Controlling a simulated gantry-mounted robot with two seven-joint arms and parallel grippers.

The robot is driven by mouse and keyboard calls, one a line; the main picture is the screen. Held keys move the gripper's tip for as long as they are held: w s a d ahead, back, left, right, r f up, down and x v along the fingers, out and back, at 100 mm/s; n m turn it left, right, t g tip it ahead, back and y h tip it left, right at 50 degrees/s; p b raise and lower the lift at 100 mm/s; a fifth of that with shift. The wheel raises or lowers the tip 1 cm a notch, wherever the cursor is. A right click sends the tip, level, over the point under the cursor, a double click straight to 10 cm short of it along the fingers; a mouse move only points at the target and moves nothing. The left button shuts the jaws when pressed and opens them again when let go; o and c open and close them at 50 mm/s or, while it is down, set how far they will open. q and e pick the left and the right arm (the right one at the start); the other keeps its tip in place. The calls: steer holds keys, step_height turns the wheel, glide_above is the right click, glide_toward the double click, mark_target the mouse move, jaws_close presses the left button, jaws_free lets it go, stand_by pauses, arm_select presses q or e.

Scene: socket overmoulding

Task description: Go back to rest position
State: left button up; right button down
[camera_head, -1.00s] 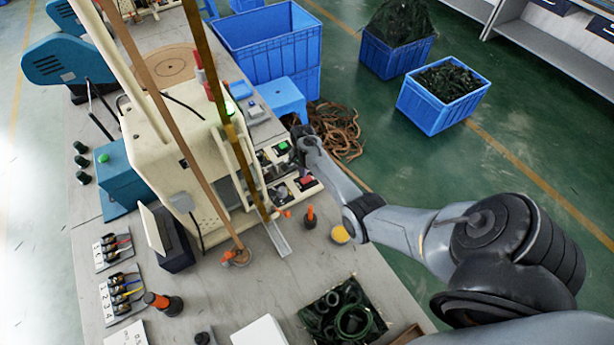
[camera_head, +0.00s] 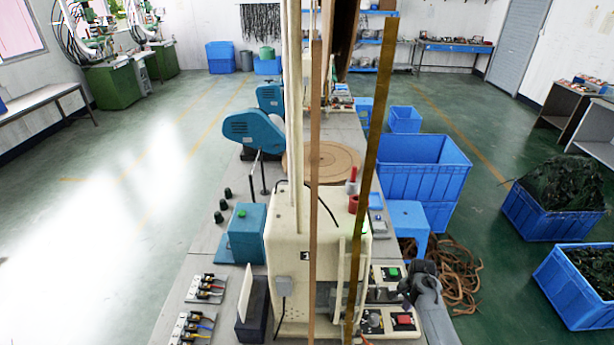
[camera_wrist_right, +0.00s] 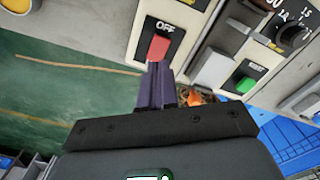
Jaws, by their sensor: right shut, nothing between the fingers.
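My right gripper (camera_head: 406,286) is at the right side of the control panel on the cream machine (camera_head: 293,240), its arm coming in from the lower right. In the right wrist view its two dark fingers (camera_wrist_right: 157,84) are together and empty. Their tips are right by the red OFF button (camera_wrist_right: 159,47); I cannot tell whether they touch it. A green button (camera_wrist_right: 245,84) is to their right. In the head view the red button (camera_head: 403,320) and a green button (camera_head: 393,272) also show on the panel. My left gripper is not in view.
The grey workbench (camera_head: 208,265) holds the machine, a blue box (camera_head: 246,235) and sockets with wires (camera_head: 206,289). Blue crates (camera_head: 425,168) and a blue stool (camera_head: 408,218) stand right of the bench, with brown strips (camera_head: 458,272) on the floor. Open floor lies to the left.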

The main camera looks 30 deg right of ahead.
steer(key=s+a+r+n+t, duration=0.1)
steer(key=s+a+r+n, duration=0.5)
steer(key=a, duration=0.5)
steer(key=s+a+r+n+t, duration=0.1)
steer(key=s+a+r+n, duration=0.55)
steer(key=a, duration=0.55)
steer(key=s+a+r+n+t, duration=0.2)
steer(key=s+a+r+n, duration=0.2)
steer(key=s+a+n, duration=0.55)
step_height(320, 180, up, 12)
steer(key=w+a+m+p, duration=0.1)
steer(key=w+m+p, duration=0.1)
steer(key=p, duration=1)
steer(key=shift+a+f, duration=0.15)
steer(key=shift+a, duration=0.05)
steer(key=shift+m, duration=0.4)
